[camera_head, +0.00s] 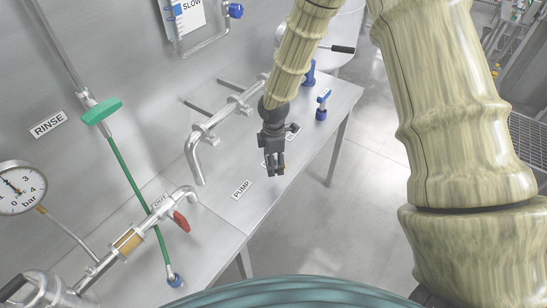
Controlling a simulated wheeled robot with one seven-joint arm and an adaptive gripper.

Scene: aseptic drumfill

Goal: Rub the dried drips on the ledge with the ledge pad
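A steel ledge (225,215) runs along the wall from lower left to upper right. A blue-and-white handled piece (322,104) stands on the ledge to the right of my gripper, near the outer edge. A similar blue piece (309,74) stands behind it, partly hidden by my arm. I cannot tell which is the ledge pad. I can make out no dried drips.
A bent steel pipe (194,160) stands left of my gripper. A pipe with a red-handled valve (180,221) is nearer. Open floor (320,225) lies right of the ledge.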

